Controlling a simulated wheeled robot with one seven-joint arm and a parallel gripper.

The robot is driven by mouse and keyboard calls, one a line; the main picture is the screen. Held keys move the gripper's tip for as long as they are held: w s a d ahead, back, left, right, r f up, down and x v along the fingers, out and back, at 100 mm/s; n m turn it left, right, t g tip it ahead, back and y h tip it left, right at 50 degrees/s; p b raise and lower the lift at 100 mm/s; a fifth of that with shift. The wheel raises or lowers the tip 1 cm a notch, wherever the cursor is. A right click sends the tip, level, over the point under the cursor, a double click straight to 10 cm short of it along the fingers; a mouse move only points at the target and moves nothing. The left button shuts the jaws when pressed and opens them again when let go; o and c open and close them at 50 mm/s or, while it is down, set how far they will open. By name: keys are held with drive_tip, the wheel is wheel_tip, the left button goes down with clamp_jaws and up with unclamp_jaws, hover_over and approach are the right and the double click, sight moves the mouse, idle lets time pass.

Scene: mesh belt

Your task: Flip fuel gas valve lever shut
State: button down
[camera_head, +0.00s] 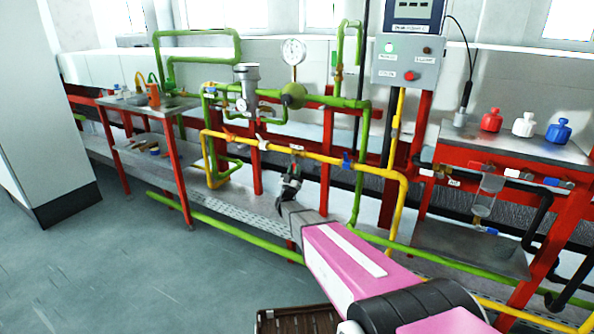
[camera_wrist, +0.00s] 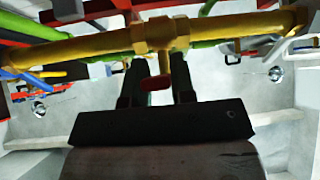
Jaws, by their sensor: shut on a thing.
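The yellow gas pipe (camera_head: 325,158) runs across the rig in the head view and spans the top of the wrist view (camera_wrist: 80,45). A valve body (camera_wrist: 160,34) sits on it, and its stem carries a small red lever (camera_wrist: 155,83). My gripper (camera_head: 292,180) is just below the pipe. In the wrist view its two dark fingers (camera_wrist: 157,75) are on either side of the red lever, shut on it. In the head view the gripper hides most of this lever.
A blue lever (camera_head: 347,160) sits on the same pipe to the right. Green pipes with a round gauge (camera_head: 293,52) stand behind and above. A grey control box (camera_head: 405,62) is at upper right. A side table (camera_head: 140,104) stands left. The floor (camera_head: 120,260) is clear at left.

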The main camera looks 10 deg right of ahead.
drive_tip(key=m+h, duration=0.1)
drive_tip(key=m+g+h, duration=0.1)
drive_tip(key=shift+w+a+m, duration=0.2)
drive_tip(key=shift+a+m, duration=0.05)
drive_tip(key=shift+m, duration=0.05)
drive_tip(key=shift+m+g+h, duration=0.4)
drive_tip(key=shift+m, duration=0.1)
drive_tip(key=c, duration=1)
unclamp_jaws()
drive_tip(key=shift+o, duration=0.2)
drive_tip(key=v, duration=1.1)
drive_tip(key=shift+r, duration=0.1)
